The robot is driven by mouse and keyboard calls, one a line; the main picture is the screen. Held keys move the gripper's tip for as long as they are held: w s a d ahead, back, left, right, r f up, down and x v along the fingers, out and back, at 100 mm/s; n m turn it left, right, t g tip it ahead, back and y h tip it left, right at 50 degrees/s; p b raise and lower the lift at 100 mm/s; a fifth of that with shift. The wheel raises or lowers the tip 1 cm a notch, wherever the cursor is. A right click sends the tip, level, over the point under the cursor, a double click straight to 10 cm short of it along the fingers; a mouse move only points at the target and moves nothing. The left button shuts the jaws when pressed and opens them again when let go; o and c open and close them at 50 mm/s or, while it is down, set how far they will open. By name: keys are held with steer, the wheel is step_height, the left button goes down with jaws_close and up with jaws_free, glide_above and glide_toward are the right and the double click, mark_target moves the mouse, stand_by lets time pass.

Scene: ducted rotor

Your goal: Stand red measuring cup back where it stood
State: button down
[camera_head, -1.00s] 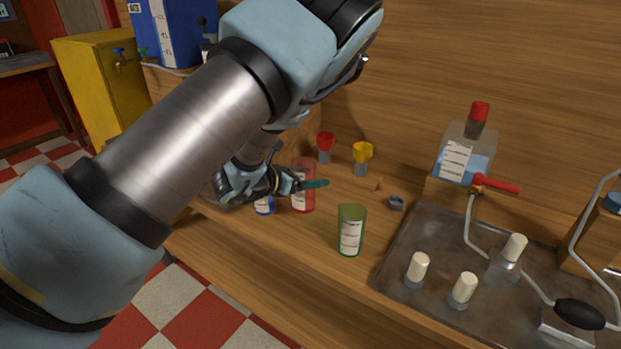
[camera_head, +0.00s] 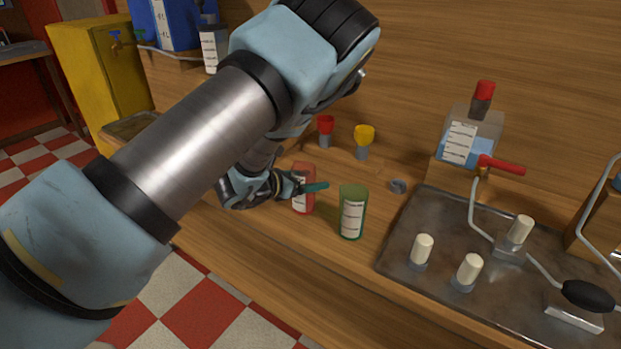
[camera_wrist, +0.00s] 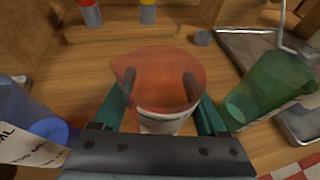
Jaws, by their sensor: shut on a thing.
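The red measuring cup (camera_head: 305,201) is a translucent red cup with a white label. It is upright on or just above the wooden bench; I cannot tell whether its base touches. My gripper (camera_head: 308,187) is shut on it, with a teal finger across the cup in the head view. In the wrist view the red cup (camera_wrist: 160,75) sits between the two fingers (camera_wrist: 160,92), its rim toward the camera. The green measuring cup (camera_head: 352,212) stands close to the right, apart from it. A blue cup (camera_wrist: 30,110) is at the left in the wrist view, hidden in the head view.
Red-topped (camera_head: 325,131) and yellow-topped (camera_head: 363,141) items stand behind, near the back wall. A small grey ring (camera_head: 397,186) lies right of them. A metal tray (camera_head: 440,215) with several white-capped pieces fills the right. The bench's front edge is near the cups.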

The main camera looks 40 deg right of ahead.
steer(key=shift+f+b, duration=0.55)
steer(key=shift+f, duration=0.05)
jaws_free()
stand_by(0.3)
